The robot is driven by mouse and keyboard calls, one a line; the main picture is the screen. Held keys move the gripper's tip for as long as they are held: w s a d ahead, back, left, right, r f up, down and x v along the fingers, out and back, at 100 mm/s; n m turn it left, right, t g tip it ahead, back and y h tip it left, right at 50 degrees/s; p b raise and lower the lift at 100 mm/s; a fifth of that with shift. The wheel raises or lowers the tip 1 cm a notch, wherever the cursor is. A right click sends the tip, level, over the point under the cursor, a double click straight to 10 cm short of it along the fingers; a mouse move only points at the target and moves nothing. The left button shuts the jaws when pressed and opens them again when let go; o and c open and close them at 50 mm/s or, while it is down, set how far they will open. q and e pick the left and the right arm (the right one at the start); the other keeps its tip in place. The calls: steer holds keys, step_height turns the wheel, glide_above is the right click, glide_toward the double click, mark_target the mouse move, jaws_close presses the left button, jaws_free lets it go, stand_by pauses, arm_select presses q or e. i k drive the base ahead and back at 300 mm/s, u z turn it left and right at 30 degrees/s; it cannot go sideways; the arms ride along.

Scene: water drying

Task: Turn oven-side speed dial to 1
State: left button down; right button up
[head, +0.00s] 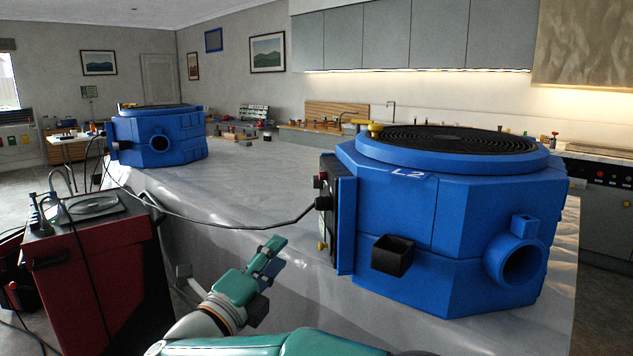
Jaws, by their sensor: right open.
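A large blue dryer (450,205) marked L2 stands on the grey sheet-covered surface at the right, on the oven side. Its dark control panel (345,215) faces left and is seen nearly edge-on. Black knobs stick out from it, an upper one (322,179) and a lower one (323,203), with a small yellow part (321,246) below. I cannot tell which is the speed dial or read any setting. My right gripper (266,268), teal, is open and empty, left of and below the panel, apart from it. My left gripper is not in view.
A black cable (240,226) runs across the sheet (240,190) to the panel. A second blue dryer (158,138) stands at the far left end. A red cabinet (90,270) is at the left. The oven front (610,185) is at the right.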

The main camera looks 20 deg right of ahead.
mark_target(316, 184)
steer(key=i, duration=0.85)
steer(key=u, duration=0.05)
